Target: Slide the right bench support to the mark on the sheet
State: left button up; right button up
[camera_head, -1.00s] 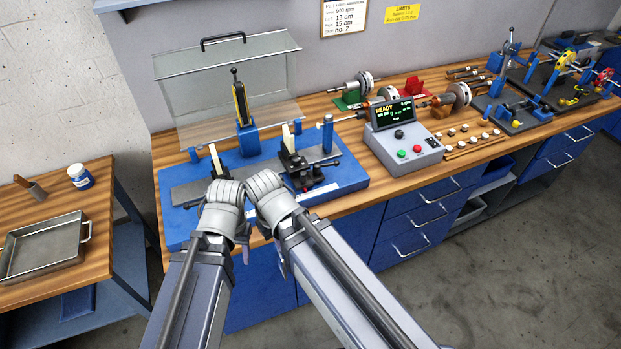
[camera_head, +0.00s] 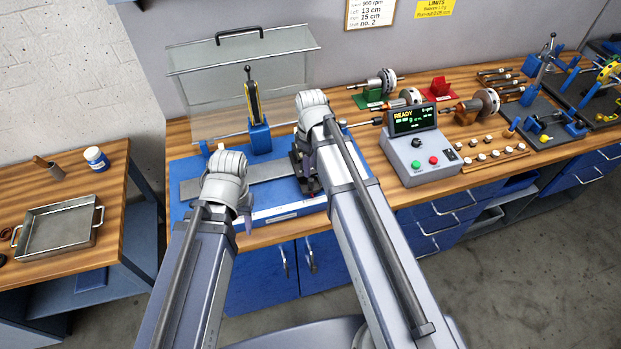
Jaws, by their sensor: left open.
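The right bench support (camera_head: 306,182) is a black block on the blue balancing bench (camera_head: 262,211), largely hidden behind my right arm. The left support is mostly hidden behind my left gripper; only a pale tip (camera_head: 221,146) shows. The sheet (camera_head: 370,12) on the back wall reads left 13 cm, right 15 cm, no. 2. My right gripper (camera_head: 310,135) is over the right support; its fingertips are hidden, so I cannot tell whether it touches. My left gripper (camera_head: 238,190) is open at the front left of the bench, apart from the right support.
A clear raised guard (camera_head: 185,105) stands behind the bench, with a blue post (camera_head: 259,138) in front of it. The control box (camera_head: 415,155) reading READY stands close on the right. Rotors on stands (camera_head: 375,88) are behind it. A metal tray (camera_head: 58,232) lies on the left table.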

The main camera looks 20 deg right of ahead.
aim_at(311, 180)
notch_tip(311, 180, down, 8)
jog(key=b, duration=0.7)
jog(key=shift+r, duration=0.25)
jog(key=shift+c, duration=0.2)
grip_shut()
dwell(0.7)
